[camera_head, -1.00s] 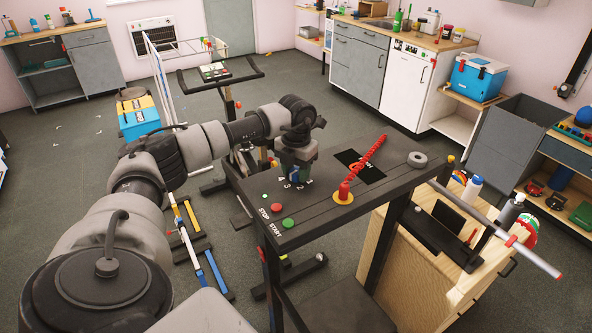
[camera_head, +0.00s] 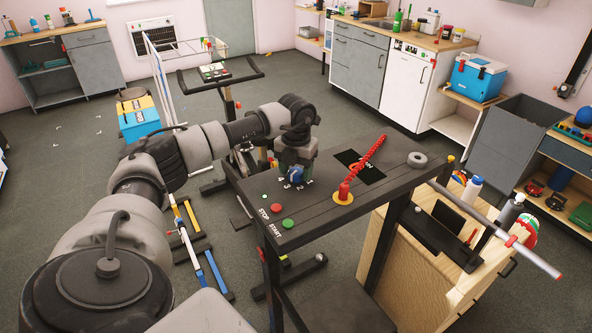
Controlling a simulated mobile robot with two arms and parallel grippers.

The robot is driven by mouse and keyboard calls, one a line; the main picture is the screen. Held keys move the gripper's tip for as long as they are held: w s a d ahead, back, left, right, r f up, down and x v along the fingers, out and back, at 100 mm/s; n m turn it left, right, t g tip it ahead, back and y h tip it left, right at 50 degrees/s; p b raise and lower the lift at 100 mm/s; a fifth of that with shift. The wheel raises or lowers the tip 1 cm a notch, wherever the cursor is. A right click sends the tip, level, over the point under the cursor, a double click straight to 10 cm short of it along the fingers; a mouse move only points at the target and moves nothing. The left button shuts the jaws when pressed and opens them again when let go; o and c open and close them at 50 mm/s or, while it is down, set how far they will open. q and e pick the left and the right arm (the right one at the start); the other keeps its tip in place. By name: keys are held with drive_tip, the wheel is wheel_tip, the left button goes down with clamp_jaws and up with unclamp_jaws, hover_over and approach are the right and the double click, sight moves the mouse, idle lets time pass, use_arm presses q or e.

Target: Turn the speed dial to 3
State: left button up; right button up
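Which mark the dial points at is unclear. My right gripper is out of view.
On the console are a green START button (camera_head: 288,223), a red STOP button (camera_head: 277,204), a red coiled cord (camera_head: 366,165) on a yellow base, a black display (camera_head: 361,166) and a grey ring (camera_head: 417,160). A wooden cabinet (camera_head: 400,265) stands close at the right.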

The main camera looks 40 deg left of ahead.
sight(296, 171)
use_arm(q)
drive_tip(key=shift+o, duration=0.7)
drive_tip(key=shift+r, duration=0.2)
wheel_tip(296, 171, up, 10)
drive_tip(key=b, duration=0.2)
drive_tip(key=shift+r+b, duration=0.15)
drive_tip(key=shift+b, duration=0.15)
